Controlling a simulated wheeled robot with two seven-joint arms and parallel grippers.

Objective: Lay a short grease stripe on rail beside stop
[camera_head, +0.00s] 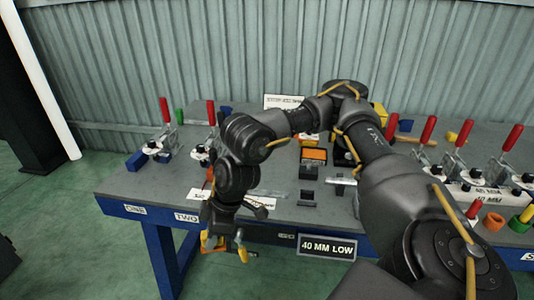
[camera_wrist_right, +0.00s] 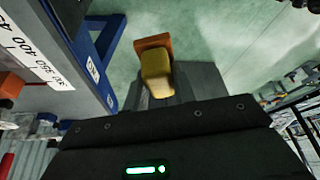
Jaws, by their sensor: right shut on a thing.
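My right gripper (camera_head: 224,240) hangs low in front of the table's front edge, left of the middle. It is shut on a yellow and orange tool (camera_head: 242,246). In the right wrist view the tool shows as a yellow block (camera_wrist_right: 156,74) with an orange end (camera_wrist_right: 153,41), above the green floor. A thin metal strip (camera_head: 266,193), possibly the rail, lies near the table's front edge. A small dark block (camera_head: 307,196) sits to its right. I cannot tell which part is the stop. My left gripper is out of view.
The table (camera_head: 130,190) carries red-handled clamps (camera_head: 166,120) at left and several more at right. An orange-topped dark box (camera_head: 314,155) stands mid-table. Orange (camera_head: 493,222) and yellow-green (camera_head: 522,220) cylinders are at right. A "40 MM LOW" sign (camera_head: 327,247) hangs on the front edge.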

